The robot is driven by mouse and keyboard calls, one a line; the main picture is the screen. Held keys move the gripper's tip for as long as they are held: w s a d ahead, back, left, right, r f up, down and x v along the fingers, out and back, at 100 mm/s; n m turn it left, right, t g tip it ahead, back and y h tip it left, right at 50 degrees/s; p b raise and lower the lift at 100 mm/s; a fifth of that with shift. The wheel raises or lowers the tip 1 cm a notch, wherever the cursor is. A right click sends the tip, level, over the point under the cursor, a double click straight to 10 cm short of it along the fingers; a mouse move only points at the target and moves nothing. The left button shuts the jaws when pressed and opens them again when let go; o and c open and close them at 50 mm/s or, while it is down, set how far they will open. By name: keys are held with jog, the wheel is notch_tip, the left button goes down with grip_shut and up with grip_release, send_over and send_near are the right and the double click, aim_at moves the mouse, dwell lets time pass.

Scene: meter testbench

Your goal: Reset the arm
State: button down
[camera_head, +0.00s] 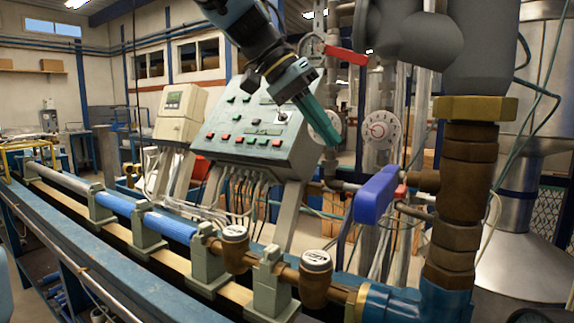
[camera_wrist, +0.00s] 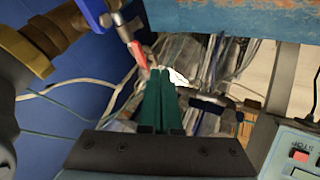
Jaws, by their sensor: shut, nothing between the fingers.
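My gripper (camera_head: 335,143) hangs from the top of the head view, pointing down and to the right, in front of the sloped control panel (camera_head: 245,129). Its teal fingers are together with nothing between them. In the wrist view the closed fingers (camera_wrist: 168,78) point over a bundle of cables and pipes. A corner of the control panel (camera_wrist: 296,160) with a red button shows at the lower right there. The blue valve handle (camera_head: 377,194) stands to the right of and below the fingertips in the head view. It also shows in the wrist view (camera_wrist: 93,12).
A bench with a blue pipe (camera_head: 165,226) and two brass water meters (camera_head: 316,262) runs along the front. A thick brass pipe (camera_head: 463,190) rises at the right. A red lever (camera_head: 346,55) and a dial gauge (camera_head: 380,130) are close to my gripper. A beige meter box (camera_head: 180,112) stands left of the panel.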

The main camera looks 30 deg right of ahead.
jog(key=w+a+f+n+t+y, duration=0.1)
jog(key=w+a+f+n, duration=0.1)
jog(key=w+a+f, duration=0.1)
jog(key=w+a+f+n+t+y, duration=0.1)
jog(key=w+a+f+n, duration=0.1)
jog(key=w+a+f, duration=0.2)
jog(key=w+a+f+n+t, duration=0.1)
jog(key=w+a+f+n, duration=0.1)
jog(key=a+f, duration=0.5)
jog(key=shift+w+a+f+n+y, duration=0.15)
jog(key=shift+w+f+y, duration=0.1)
jog(key=shift+w, duration=0.15)
jog(key=shift+w+a+f+n+y, duration=0.1)
jog(key=shift+w+f+n+y, duration=0.1)
jog(key=shift+w, duration=0.15)
jog(key=s+a+f+n+t+y, duration=0.1)
jog(key=a+f+n+y, duration=0.1)
jog(key=a+f, duration=0.5)
jog(key=s+a+f+n+y, duration=0.1)
jog(key=a+f+n, duration=0.3)
jog(key=a, duration=1.1)
notch_tip(320, 180, down, 4)
jog(key=shift+s+r+t+y, duration=0.15)
jog(key=shift+s+t+y, duration=0.15)
jog(key=shift+t+y, duration=0.1)
